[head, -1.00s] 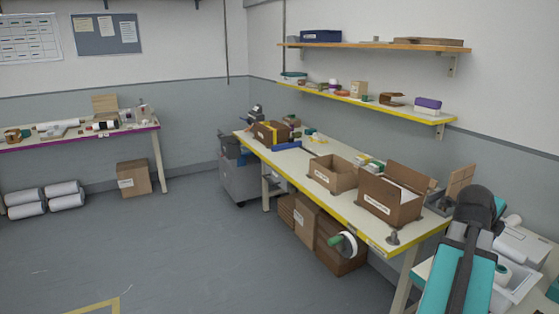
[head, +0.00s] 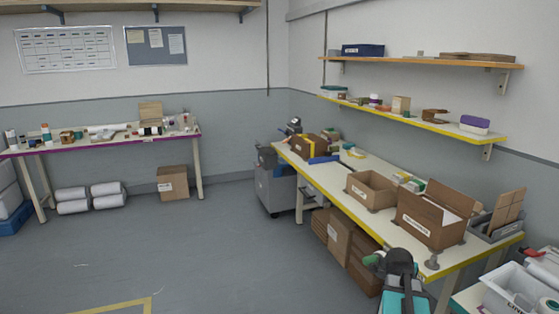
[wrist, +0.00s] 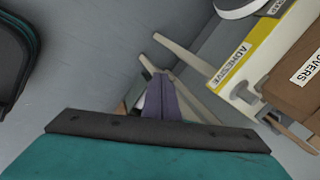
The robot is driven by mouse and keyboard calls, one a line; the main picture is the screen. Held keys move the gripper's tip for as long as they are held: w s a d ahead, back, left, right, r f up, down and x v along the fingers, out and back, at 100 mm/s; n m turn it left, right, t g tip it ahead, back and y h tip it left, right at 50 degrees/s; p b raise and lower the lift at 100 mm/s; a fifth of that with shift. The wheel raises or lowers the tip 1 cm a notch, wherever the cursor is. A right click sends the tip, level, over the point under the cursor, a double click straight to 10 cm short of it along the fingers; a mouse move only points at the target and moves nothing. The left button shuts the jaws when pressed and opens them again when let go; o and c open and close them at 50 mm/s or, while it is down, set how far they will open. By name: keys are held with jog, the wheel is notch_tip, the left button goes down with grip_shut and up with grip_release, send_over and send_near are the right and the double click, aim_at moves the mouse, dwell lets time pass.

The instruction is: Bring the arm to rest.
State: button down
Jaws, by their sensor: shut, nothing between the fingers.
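My arm (head: 400,280), teal with a dark joint, rises from the bottom edge of the head view, in front of the long bench. My gripper is hidden in that view. In the wrist view my gripper (wrist: 162,100) shows as two purplish fingers held together beyond a dark-edged teal body. It is shut and holds nothing. Below and beyond the fingers are grey floor and bench legs. The fingers appear apart from the yellow-edged bench (wrist: 243,62), which is up and to the right.
The yellow-edged bench (head: 335,180) carries open cardboard boxes (head: 430,222). A white bin (head: 512,290) stands at the lower right. The grey floor (head: 215,250) to the left is clear.

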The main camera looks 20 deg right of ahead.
jog(key=s+a+f+n+g+y, duration=0.25)
jog(key=a+f+n, duration=0.65)
jog(key=a+f, duration=1.65)
jog(key=s+a+f+n+g+y, duration=0.1)
jog(key=s+a+f+n+g, duration=0.1)
jog(key=s+a+f+n, duration=0.3)
jog(key=s+a+f+n+g+y, duration=0.2)
jog(key=s+a+f+n, duration=0.4)
jog(key=s+a+n, duration=0.7)
jog(key=s+n+g, duration=0.1)
jog(key=s+n, duration=0.1)
jog(key=shift+s+a+n, duration=0.2)
jog(key=shift+n, duration=0.1)
jog(key=shift+d, duration=0.1)
